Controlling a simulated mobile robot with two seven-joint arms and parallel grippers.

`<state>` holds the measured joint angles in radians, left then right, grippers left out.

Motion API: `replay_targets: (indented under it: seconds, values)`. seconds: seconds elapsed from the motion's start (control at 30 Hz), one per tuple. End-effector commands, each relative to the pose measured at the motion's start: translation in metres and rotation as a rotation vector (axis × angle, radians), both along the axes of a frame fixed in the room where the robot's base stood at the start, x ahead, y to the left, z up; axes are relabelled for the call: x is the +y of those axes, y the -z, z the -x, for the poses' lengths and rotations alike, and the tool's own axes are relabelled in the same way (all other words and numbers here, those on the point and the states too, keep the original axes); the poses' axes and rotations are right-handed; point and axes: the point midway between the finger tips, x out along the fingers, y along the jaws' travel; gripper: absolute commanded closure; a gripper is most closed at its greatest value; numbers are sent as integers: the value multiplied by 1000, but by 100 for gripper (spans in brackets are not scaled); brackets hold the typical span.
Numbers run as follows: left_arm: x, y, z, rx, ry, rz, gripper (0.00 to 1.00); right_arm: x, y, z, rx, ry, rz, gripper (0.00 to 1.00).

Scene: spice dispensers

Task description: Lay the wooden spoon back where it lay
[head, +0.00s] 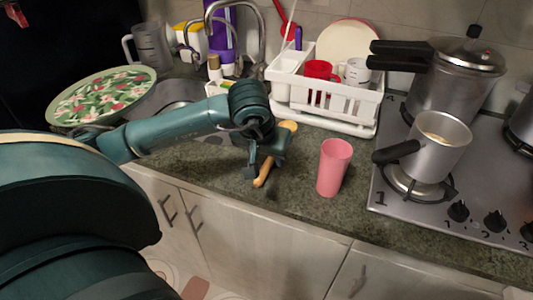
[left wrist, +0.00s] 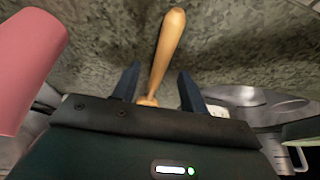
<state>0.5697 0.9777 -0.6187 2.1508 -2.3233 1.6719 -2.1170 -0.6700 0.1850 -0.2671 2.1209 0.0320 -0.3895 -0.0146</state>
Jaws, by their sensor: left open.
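The wooden spoon (head: 262,179) lies on the dark green counter between the sink and the pink cup. Its light-brown end shows below my left gripper and its other end peeks out above it; the middle is hidden. In the left wrist view the spoon (left wrist: 167,45) runs between the two fingers. My left gripper (head: 267,158) is open over the spoon, with a finger on each side of it and a gap to each in the wrist view (left wrist: 158,75). Whether the gripper touches the spoon or counter is unclear. My right gripper is not in view.
The pink cup (head: 334,168) stands right of the gripper. A white dish rack (head: 330,100) stands behind. The stove (head: 460,190) with a small pot (head: 440,150) is at the right. A floral plate (head: 100,95) is at the left. Clear counter lies in front of the gripper.

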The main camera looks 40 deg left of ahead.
Motion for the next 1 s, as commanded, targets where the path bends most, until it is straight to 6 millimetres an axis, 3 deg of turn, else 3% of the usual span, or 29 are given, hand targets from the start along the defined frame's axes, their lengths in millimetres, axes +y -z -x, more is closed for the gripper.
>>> replay_targets:
  seconds: [0.27,0.7,1.0]
  values:
    - [-1,-10,3,-2,2,1,56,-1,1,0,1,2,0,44]
    - [-10,-95,36,-6,2,0,56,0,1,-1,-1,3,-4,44]
    - [-12,-121,48,-1,0,0,56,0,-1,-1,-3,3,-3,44]
